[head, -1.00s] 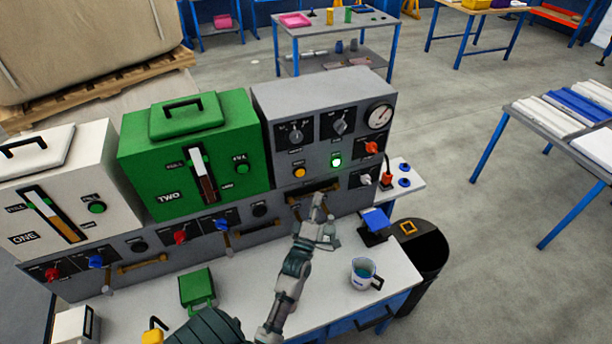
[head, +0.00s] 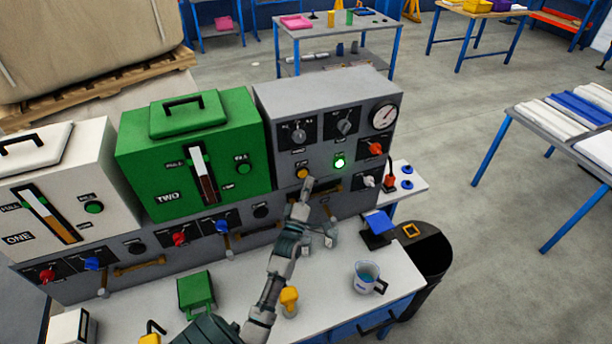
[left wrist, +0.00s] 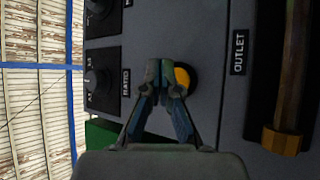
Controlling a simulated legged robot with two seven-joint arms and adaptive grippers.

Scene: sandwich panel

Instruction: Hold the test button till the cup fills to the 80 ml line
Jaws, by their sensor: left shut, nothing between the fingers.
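An orange-yellow button (head: 302,173) sits on the front of the grey machine (head: 350,95), below a dial marked RATIO. My left gripper (head: 307,184) is shut and empty, with its tips just below the button. In the left wrist view the shut fingertips (left wrist: 166,72) cover one side of the orange button (left wrist: 183,79); I cannot tell whether they touch it. The measuring cup (head: 366,279) stands upright on the white bench, apart from the machine's outlet. Its inside looks bluish; its level and marks are too small to read. My right gripper is not in view.
A green lamp (head: 339,162) is lit right of the button. The OUTLET label (left wrist: 238,52) and a brass pipe (left wrist: 290,80) are beside the fingers. A green tank (head: 190,150) stands left. A black bin (head: 428,250) stands past the bench's right end.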

